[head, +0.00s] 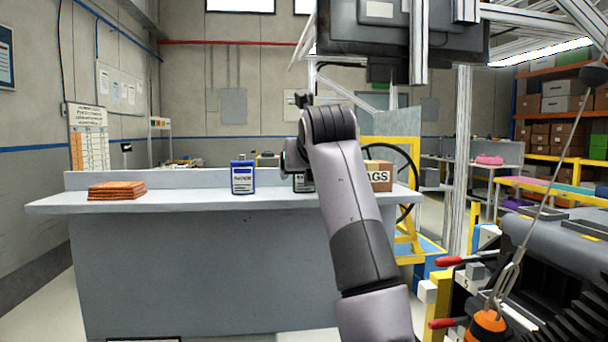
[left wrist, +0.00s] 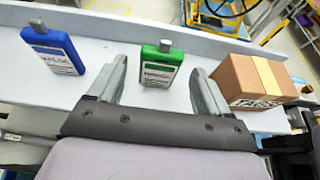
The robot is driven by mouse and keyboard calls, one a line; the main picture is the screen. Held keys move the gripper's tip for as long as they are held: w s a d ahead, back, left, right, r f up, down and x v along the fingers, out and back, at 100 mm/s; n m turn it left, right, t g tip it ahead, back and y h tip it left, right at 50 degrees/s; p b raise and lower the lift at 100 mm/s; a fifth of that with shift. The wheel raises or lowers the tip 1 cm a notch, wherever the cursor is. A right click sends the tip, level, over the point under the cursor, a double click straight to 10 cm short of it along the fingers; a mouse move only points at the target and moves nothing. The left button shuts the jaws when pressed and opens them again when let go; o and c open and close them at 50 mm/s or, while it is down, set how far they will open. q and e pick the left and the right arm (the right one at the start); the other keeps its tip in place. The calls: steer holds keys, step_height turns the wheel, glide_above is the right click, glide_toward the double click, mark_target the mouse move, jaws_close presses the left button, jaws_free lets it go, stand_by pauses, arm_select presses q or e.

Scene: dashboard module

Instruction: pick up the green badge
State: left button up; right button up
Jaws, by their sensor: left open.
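The green badge (left wrist: 160,67) stands on the grey counter in the left wrist view, with a white label and a grey clip on top. In the head view the green badge (head: 303,184) is mostly hidden behind my arm. My left gripper (left wrist: 158,75) is open, with its two fingers apart on either side of the badge in the picture. The fingers do not visibly grip it, and the remaining gap in depth is hard to tell. My right gripper is not in view.
A blue badge (head: 243,178) stands left of the green one. A cardboard box (left wrist: 255,82) stands to its right. Orange folded cloths (head: 117,190) lie at the left of the counter (head: 190,205). A raised ledge runs along the counter's back. A dark screen (head: 385,35) hangs above.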

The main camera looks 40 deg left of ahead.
arm_select(q)
steer(key=p+x, duration=0.1)
steer(key=x, duration=0.3)
steer(key=shift+r, duration=0.1)
steer(key=shift+w+a+f, duration=0.25)
steer(key=shift+a, duration=0.15)
steer(key=c, duration=1)
steer(key=shift+c, duration=0.2)
steer(key=shift+r, duration=0.2)
step_height(320, 180, up, 20)
steer(key=p, duration=0.3)
steer(key=shift+f, duration=0.15)
